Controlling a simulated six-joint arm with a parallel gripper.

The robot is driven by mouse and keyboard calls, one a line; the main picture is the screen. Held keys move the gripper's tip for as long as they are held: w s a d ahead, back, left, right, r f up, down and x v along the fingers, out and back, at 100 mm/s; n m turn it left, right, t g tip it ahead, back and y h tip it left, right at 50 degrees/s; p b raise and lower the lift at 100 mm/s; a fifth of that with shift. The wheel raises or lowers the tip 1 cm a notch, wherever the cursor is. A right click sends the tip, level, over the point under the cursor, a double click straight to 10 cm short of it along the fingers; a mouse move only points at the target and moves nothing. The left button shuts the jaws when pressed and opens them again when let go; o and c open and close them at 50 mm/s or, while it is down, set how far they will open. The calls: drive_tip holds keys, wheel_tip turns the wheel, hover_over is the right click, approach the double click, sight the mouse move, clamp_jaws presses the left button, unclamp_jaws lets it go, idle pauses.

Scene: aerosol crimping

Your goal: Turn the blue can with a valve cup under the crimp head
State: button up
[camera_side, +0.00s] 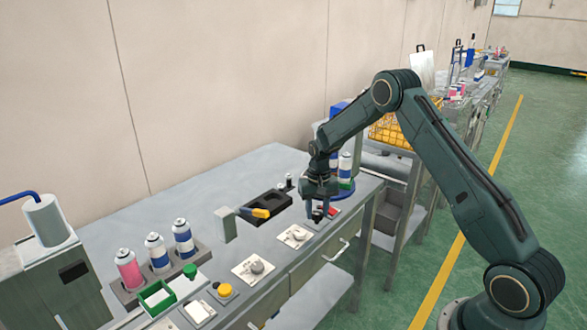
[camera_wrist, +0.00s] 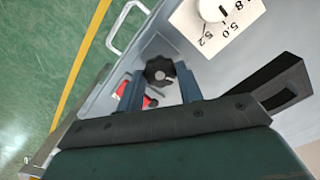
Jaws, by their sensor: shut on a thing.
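My gripper (camera_side: 319,212) points down over the bench's far right end, and its fingers also show in the wrist view (camera_wrist: 160,90). They are shut on a black lobed knob (camera_wrist: 159,70), one finger on each side of it. Red parts (camera_wrist: 148,102) show beside the knob, partly hidden by the fingers. Behind my gripper, white cans with blue bands (camera_side: 345,166) stand on a blue round table (camera_side: 346,193), partly hidden by my arm. A blue machine part (camera_side: 338,110) rises above them. I cannot tell which can has a valve cup or sits under the crimp head.
Dial plates (camera_side: 295,236) and (camera_side: 254,268) lie left of my gripper on the bench. A black tray (camera_side: 265,205) with a yellow-handled tool is behind them. A rack (camera_side: 160,278) holds a pink can and two blue-banded cans. A green box (camera_side: 156,297) and yellow button (camera_side: 225,290) are nearer.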

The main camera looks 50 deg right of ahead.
sight(317, 214)
drive_tip(key=m, duration=0.3)
drive_tip(key=shift+m, duration=0.3)
idle(0.4)
drive_tip(key=o, duration=1)
drive_tip(key=shift+r, duration=0.1)
wheel_tip(317, 214, up, 14)
idle(0.4)
